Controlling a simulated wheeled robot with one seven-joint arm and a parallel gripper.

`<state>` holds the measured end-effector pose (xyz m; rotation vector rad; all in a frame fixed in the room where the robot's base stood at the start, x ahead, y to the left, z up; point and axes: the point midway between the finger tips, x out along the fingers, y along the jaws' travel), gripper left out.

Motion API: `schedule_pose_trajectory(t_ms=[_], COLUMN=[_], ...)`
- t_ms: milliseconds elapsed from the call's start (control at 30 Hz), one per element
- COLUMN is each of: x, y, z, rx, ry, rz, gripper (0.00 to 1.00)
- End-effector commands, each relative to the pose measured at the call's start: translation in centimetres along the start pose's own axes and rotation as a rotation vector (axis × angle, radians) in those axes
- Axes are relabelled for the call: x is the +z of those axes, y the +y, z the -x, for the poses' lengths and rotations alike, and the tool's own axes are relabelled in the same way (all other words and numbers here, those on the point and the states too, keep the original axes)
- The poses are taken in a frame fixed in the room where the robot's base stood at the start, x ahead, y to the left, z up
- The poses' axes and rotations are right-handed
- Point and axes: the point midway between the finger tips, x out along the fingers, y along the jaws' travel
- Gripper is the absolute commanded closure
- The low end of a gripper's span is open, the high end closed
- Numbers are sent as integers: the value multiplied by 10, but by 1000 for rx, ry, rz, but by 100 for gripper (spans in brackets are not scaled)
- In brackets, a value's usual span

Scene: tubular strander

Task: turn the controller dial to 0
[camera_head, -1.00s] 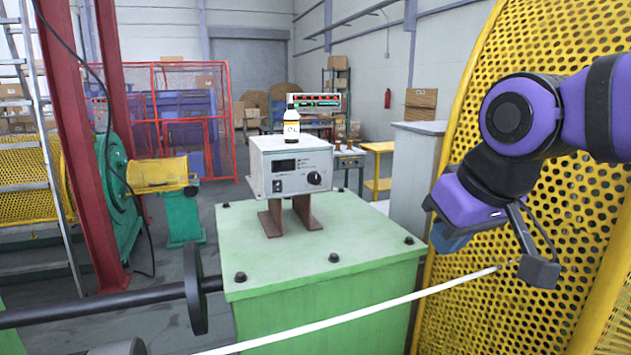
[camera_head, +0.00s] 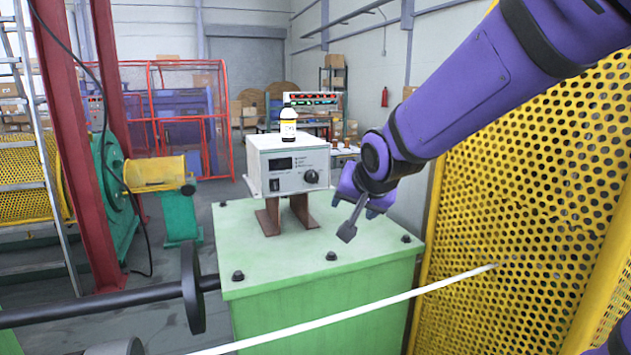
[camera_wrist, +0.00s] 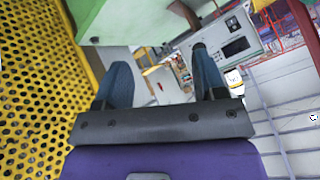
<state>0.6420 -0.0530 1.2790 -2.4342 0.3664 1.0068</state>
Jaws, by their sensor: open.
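The controller (camera_head: 285,185) is a white box on brown brackets. Its front has a dark display, a switch and a round black dial (camera_head: 311,177) on the right. The dial's setting is too small to read. My gripper (camera_head: 352,203) is open and empty, to the right of and slightly below the dial, apart from it. In the wrist view the picture is tilted nearly upside down. The two blue fingers of my gripper (camera_wrist: 164,82) stand apart, and the controller (camera_wrist: 262,32) is at the upper right. A dark round shape beyond the right fingertip looks like the dial (camera_wrist: 198,46).
A bottle (camera_head: 288,124) stands on the controller. The green machine block (camera_head: 310,265) below has bolts on its top. The yellow perforated guard (camera_head: 520,200) rises close on the right. A white rod (camera_head: 400,298) crosses in front.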

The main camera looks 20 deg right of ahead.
Motion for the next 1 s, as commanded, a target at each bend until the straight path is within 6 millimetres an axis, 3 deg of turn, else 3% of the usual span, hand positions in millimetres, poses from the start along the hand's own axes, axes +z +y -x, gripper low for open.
schedule_pose_trajectory(t_ms=[33,200,500,733,1000], x=[-5,-20,-45,-73,-106], y=[-3,-19,-38,-40,-30], z=[-17,-67,-138,-173,-187], rx=[-19,-123,-369,-600,-841], ry=[8,44,64,56,45], rz=[-52,-252,-676,-1057,-1419], gripper=[36,36,36,36,36])
